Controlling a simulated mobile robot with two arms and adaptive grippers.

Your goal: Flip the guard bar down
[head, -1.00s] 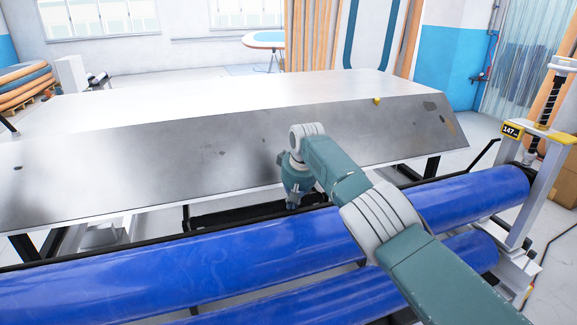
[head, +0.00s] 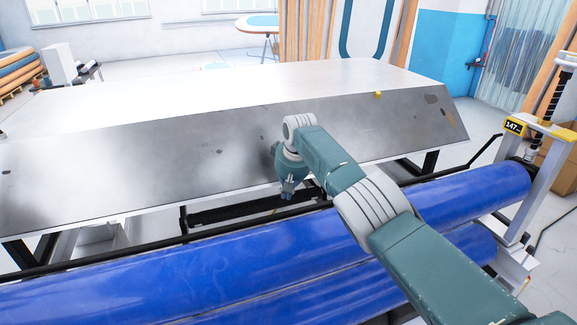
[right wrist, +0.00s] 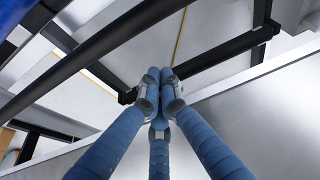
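A long thin black bar (head: 150,240), which looks like the guard bar, runs between the metal table and the blue rollers. Its right end bends up near the roller end post. My right gripper (head: 287,193) points down at the table's front edge, beside the bar. In the right wrist view its three blue fingers (right wrist: 165,80) meet at the tips, with nothing visible between them. A black bar (right wrist: 95,50) crosses the upper left there, and another dark bar (right wrist: 215,62) lies behind the fingertips. Contact cannot be told. My left gripper is out of view.
The large metal table (head: 110,175) with a sloped front fills the middle. A blue roller (head: 420,205) lies in front, with another roller (head: 460,255) below it. An end post (head: 543,165) with a yellow-framed display stands at the right.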

